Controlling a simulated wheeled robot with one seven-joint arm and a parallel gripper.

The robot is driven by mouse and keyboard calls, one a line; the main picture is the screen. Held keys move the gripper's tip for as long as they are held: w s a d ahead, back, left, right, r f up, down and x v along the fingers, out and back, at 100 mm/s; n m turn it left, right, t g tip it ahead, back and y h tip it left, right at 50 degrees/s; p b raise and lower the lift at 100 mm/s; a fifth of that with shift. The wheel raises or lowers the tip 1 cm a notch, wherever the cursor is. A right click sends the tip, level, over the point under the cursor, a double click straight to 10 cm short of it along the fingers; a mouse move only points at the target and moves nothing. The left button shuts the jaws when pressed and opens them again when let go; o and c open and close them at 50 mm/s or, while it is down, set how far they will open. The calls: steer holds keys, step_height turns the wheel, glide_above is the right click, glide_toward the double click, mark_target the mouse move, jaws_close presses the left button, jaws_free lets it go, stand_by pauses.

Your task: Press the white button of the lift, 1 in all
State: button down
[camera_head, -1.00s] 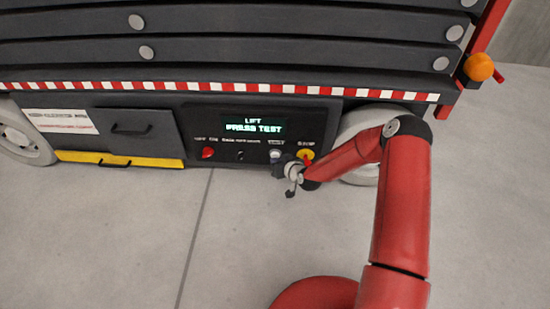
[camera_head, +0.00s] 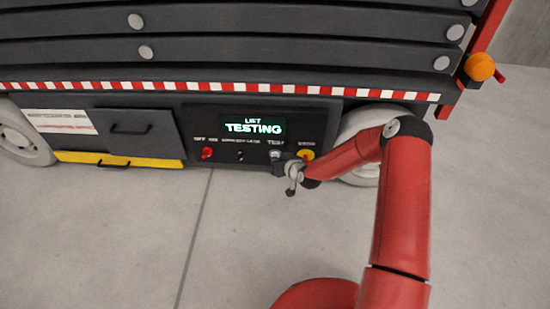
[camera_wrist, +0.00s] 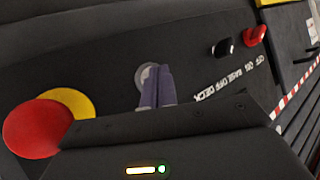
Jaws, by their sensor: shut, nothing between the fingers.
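The lift's dark control panel (camera_head: 222,145) carries a lit screen (camera_head: 253,127) that reads "LIFT TESTING". The white button (camera_head: 275,154) is under the "TEST" label, and its pale rim also shows in the wrist view (camera_wrist: 141,75). My gripper (camera_head: 279,163) is at the button, fingers toward the panel. In the wrist view the closed fingers (camera_wrist: 155,72) are together with nothing between them, and their tips cover most of the button. They look to be at its face; exact contact is hidden.
A red stop knob on a yellow disc (camera_wrist: 38,127) sits close beside the gripper. A red switch (camera_head: 207,153) and a black knob (camera_head: 240,156) are to the left on the panel. The lift's wheel (camera_head: 362,125) is behind my arm. The floor in front is clear.

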stand_by(0.4)
steer(key=shift+s, duration=0.85)
steer(key=shift+s+a, duration=0.1)
steer(key=shift+s, duration=2.4)
steer(key=shift+r, duration=0.1)
